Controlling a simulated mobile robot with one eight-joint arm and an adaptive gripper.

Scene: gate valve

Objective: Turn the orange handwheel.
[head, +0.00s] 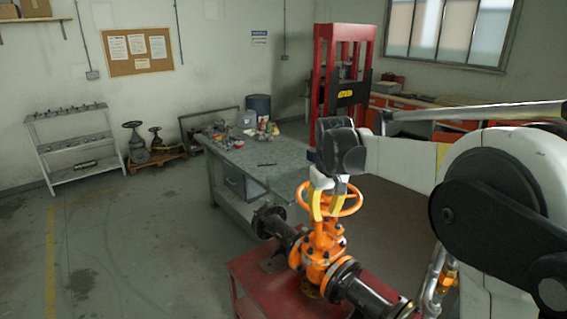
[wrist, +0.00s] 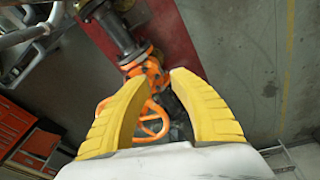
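The orange handwheel (head: 345,199) lies level on top of an orange gate valve (head: 323,244), in the middle of the head view. It also shows in the wrist view (wrist: 153,131), partly hidden behind the left yellow finger. My gripper (head: 324,215) has yellow fingers that point down at the wheel's near left side in the head view. In the wrist view the two fingers (wrist: 160,82) stand well apart, with part of the wheel and valve visible between them. I cannot tell whether a finger touches the rim.
Black pipes (head: 365,293) run from both sides of the valve, above a red stand (head: 252,284). A grey workbench (head: 262,160) with clutter stands behind it, and a red press (head: 338,80) stands beyond. The floor to the left is clear.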

